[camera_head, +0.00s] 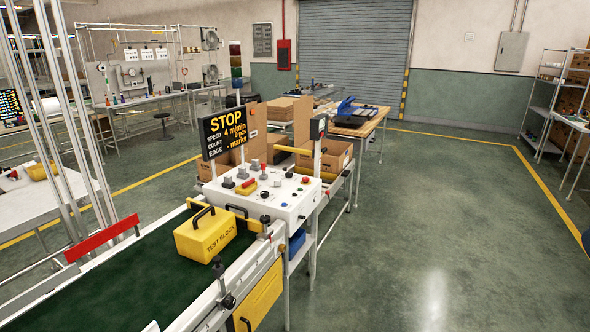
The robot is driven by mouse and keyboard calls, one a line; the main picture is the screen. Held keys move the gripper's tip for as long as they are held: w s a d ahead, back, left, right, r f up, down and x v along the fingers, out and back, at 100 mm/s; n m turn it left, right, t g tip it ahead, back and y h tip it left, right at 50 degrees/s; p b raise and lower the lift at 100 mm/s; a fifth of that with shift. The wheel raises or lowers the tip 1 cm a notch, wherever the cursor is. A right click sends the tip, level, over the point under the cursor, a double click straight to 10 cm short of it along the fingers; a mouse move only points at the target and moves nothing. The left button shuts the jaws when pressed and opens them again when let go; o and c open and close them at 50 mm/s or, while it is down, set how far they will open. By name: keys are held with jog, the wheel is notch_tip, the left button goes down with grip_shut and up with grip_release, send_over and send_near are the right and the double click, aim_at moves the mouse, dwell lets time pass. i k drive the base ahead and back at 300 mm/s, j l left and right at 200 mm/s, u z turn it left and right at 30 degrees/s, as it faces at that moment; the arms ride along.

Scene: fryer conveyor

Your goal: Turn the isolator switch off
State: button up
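A white control box (285,205) stands at the far end of the conveyor. On its sloped top, a red handle on a yellow base (247,187) looks like the isolator switch; its handle angle is too small to tell. A red-topped knob (263,172) and a red button (305,181) sit nearby among grey knobs. A black display (226,131) behind the panel reads STOP. My gripper is not in view.
The green conveyor belt (140,282) carries a yellow test block (205,232) with a black handle. A red bar (100,239) and metal posts stand at the belt's left. Cardboard boxes (335,157) are behind the panel. The floor (440,230) to the right is clear.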

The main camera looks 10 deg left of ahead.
aim_at(252, 179)
jog(key=i+l+u, duration=0.15)
jog(key=i+u, duration=0.3)
jog(key=i, duration=0.2)
jog(key=i+l+u, duration=0.5)
jog(key=i, duration=0.15)
jog(key=i+l+u, duration=1.05)
jog(key=i+l, duration=0.1)
jog(key=i, duration=0.05)
